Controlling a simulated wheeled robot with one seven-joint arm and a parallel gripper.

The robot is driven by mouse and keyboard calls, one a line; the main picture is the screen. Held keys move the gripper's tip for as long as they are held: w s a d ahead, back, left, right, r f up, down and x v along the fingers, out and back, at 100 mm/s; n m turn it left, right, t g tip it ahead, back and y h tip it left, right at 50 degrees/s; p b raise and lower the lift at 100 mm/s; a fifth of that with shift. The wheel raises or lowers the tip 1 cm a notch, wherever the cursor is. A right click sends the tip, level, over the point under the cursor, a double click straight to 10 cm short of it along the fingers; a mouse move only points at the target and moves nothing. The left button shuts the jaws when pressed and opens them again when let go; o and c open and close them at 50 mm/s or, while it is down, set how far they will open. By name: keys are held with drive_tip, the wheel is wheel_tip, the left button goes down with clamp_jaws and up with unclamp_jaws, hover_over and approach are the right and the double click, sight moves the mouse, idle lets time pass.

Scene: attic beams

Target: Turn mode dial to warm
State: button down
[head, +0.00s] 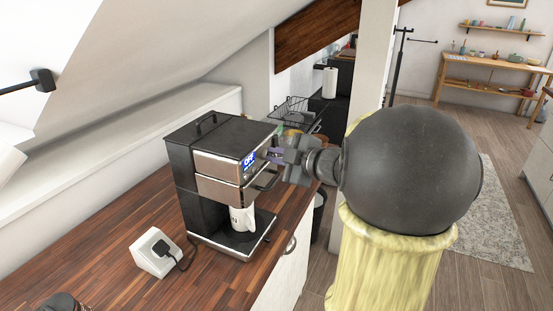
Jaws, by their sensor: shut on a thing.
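A black and steel coffee machine (205,140) stands on the wooden counter, its front turned to the right. A small blue display (249,161) on its upper front panel appears to read OFF. My gripper (274,156) is at this panel, just right of the display, shut on the mode dial. The dial itself is hidden by the fingers, so its setting cannot be read. A white mug (242,218) stands on the machine's drip tray (252,241), below the brewing part.
A white socket box (154,252) with a black plug and cable sits on the counter (110,265) left of the machine. A wire rack (293,110) stands behind it. A white post (372,60) rises behind my arm. The sloped ceiling is low at left.

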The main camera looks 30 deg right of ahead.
drive_tip(key=shift+f, duration=0.15)
drive_tip(key=c, duration=1.5)
unclamp_jaws()
drive_tip(key=b+v, duration=0.1)
drive_tip(key=v, duration=1.6)
drive_tip(key=shift+s+d, duration=0.1)
drive_tip(key=shift+s, duration=0.05)
